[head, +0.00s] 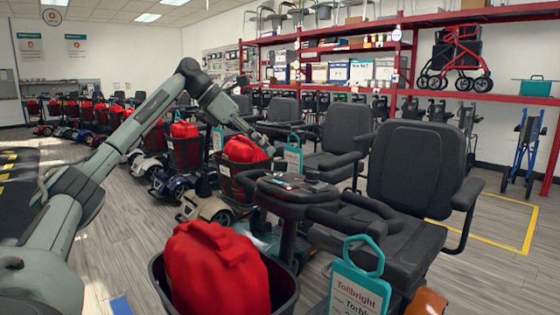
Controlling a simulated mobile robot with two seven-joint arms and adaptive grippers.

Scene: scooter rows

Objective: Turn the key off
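The nearest scooter's dark tiller console (290,190) stands in the middle of the head view, with black handlebars and a grey seat (415,165) behind it. Small light and teal details show on top of the console; I cannot make out which of them is the key or how it is turned. My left arm reaches in from the left, bends high and comes down toward the console's far side. My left gripper (268,150) is small and dark there, above and beyond the console, apparently apart from it. Its fingers are too small to read. My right gripper is out of view.
A red bag (214,270) sits in the scooter's front basket (163,283), close to me. A teal-framed tag (357,285) hangs at the lower right. More scooters with red bags (245,149) line up behind. Red shelving (420,22) runs along the back wall. Open floor lies at left.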

